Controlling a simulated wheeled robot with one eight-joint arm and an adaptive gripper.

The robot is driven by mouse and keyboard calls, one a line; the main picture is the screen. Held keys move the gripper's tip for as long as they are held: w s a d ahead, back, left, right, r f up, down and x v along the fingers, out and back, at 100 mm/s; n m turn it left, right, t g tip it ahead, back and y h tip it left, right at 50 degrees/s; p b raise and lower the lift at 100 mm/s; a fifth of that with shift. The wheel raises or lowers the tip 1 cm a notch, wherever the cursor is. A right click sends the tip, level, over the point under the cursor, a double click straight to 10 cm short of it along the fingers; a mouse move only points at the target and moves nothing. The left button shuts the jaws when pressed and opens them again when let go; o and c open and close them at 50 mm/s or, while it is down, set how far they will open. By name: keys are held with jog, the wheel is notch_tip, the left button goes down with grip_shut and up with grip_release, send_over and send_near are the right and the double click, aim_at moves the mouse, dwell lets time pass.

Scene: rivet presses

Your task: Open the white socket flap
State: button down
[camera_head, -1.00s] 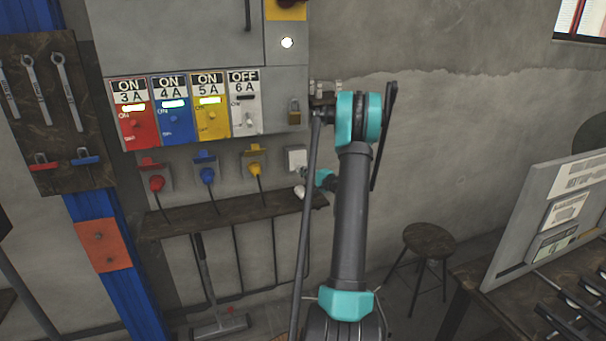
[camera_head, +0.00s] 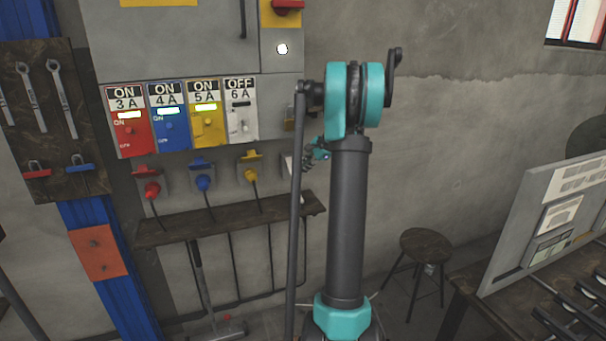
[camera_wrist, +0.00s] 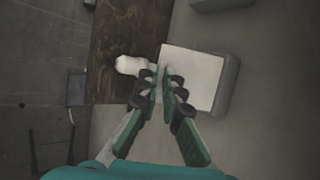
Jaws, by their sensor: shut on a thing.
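The white socket flap (camera_wrist: 197,76) shows as a pale square on its grey socket box (camera_wrist: 228,85) in the wrist view. It looks flat against the box. My gripper (camera_wrist: 161,74) is at the flap's left edge, with its fingertips close together on that edge; the exact contact is partly hidden by the fingers. In the head view, only a pale sliver of the socket (camera_head: 287,164) shows behind my arm, and my gripper (camera_head: 312,158) is beside it, mostly hidden. A white plug (camera_wrist: 130,66) lies just left of the fingertips in the wrist view.
The dark wooden shelf (camera_head: 225,222) runs below the sockets. Red (camera_head: 150,188), blue (camera_head: 203,182) and yellow (camera_head: 251,174) plugs sit in sockets to the left. The switch panel (camera_head: 270,95) is above. A stool (camera_head: 426,243) stands to the right.

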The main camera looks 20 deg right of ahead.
jog(key=shift+w+r+m+g, duration=0.15)
jog(key=shift+r+g, duration=0.35)
jog(key=shift+r, duration=0.7)
jog(key=shift+w+r+m+g, duration=0.15)
jog(key=shift+r+g, duration=0.35)
jog(key=shift+r, duration=0.7)
jog(key=c, duration=1.7)
grip_release()
jog(key=shift+w+a+f, duration=0.1)
jog(key=shift+w, duration=0.05)
jog(key=v, duration=1.2)
